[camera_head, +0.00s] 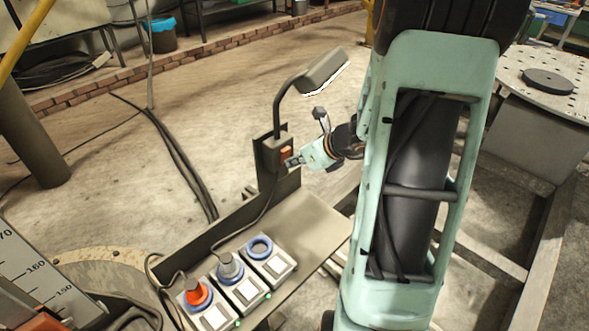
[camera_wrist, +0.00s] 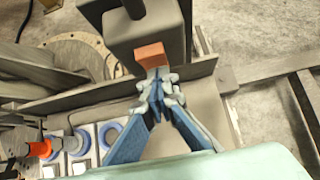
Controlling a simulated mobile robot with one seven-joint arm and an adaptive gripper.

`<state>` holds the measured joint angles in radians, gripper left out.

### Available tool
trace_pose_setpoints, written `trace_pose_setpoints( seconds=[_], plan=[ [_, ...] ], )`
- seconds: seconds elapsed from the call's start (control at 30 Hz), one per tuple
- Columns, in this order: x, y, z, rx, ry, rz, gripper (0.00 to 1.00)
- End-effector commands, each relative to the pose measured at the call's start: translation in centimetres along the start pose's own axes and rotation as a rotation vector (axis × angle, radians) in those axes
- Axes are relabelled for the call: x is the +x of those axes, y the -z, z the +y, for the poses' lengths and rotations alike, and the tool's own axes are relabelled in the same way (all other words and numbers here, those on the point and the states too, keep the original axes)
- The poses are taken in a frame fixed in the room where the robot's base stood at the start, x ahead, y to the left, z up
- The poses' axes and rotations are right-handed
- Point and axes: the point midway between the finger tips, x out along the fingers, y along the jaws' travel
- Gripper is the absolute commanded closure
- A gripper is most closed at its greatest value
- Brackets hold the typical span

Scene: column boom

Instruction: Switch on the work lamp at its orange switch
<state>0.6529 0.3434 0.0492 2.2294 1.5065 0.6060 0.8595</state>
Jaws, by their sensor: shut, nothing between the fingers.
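The work lamp (camera_head: 325,70) stands on a bent arm above a dark box (camera_head: 269,150) fixed to an upright plate. Its head has a bright lower edge in the head view. The orange switch (camera_head: 286,153) is on the side of the box facing my gripper (camera_head: 293,161). In the wrist view the orange switch (camera_wrist: 151,57) is just ahead of my gripper (camera_wrist: 155,75), whose fingertips are together and empty. The fingertips overlap the lower edge of the switch there; I cannot tell whether they touch it.
Below the lamp, a metal shelf (camera_head: 310,222) carries several sockets, with an orange plug (camera_head: 196,293) and a grey plug (camera_head: 229,266) in two of them. A perforated round table (camera_head: 560,75) stands at the right. Cables (camera_head: 180,155) run along the floor at left.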

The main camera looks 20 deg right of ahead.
Motion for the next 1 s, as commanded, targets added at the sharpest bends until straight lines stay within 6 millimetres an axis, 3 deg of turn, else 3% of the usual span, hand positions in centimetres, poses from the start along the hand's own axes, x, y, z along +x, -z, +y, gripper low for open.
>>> trace_pose_setpoints(
  seconds=[0.53,1.0],
  plan=[
    [0.4,-0.4,0.2,-0.005,-0.005,-0.014,1.0],
    [-0.9,-2.1,0.3,-0.007,-0.006,-0.022,1.0]
  ],
)
